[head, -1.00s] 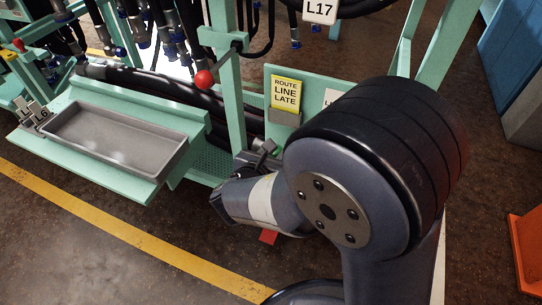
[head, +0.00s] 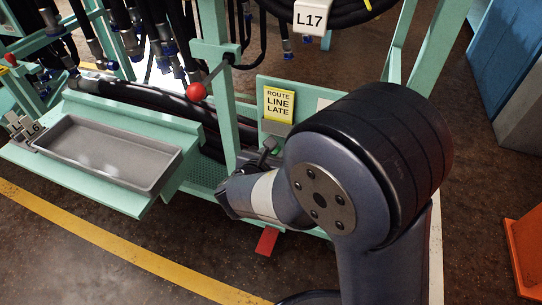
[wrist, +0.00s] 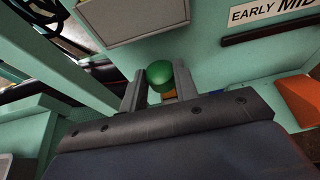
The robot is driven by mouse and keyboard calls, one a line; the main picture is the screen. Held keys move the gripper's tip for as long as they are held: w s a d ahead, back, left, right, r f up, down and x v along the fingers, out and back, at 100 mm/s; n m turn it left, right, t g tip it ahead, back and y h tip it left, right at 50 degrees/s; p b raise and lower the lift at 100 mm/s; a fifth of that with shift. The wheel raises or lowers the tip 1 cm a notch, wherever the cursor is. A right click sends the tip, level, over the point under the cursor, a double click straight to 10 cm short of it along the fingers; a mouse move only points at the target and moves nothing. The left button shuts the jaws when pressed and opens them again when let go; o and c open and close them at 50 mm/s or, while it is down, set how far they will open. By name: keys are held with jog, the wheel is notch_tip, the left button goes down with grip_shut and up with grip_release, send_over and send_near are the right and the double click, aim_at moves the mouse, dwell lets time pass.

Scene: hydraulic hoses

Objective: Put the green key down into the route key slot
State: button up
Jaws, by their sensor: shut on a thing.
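The green key shows as a round green knob (wrist: 160,75) between the two fingers of my gripper (wrist: 160,88) in the wrist view. My gripper is shut on it, and the key's lower part is mostly hidden behind the fingers and palm. A small orange-yellow patch shows just under the knob. In the head view my gripper (head: 266,155) is in front of the green panel, below the yellow "ROUTE LINE LATE" card (head: 279,104); the key cannot be made out there. I cannot make out the route key slot in either view.
A grey tray (head: 110,153) sits on the green shelf at left. A red-knobbed lever (head: 195,91) and a green post stand left of my gripper. A red tag (head: 267,241) is below my wrist. In the wrist view, an "EARLY" sign (wrist: 270,12) is at upper right.

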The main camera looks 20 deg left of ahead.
jog(key=shift+w+f+b, duration=0.15)
jog(key=shift+f+b, duration=1.1)
jog(key=shift+f, duration=0.15)
jog(key=shift+f, duration=0.1)
jog(key=o, duration=1)
jog(key=p+v, duration=0.3)
jog(key=v, duration=0.7)
jog(key=shift+s+p, duration=0.3)
jog(key=shift+s, duration=0.1)
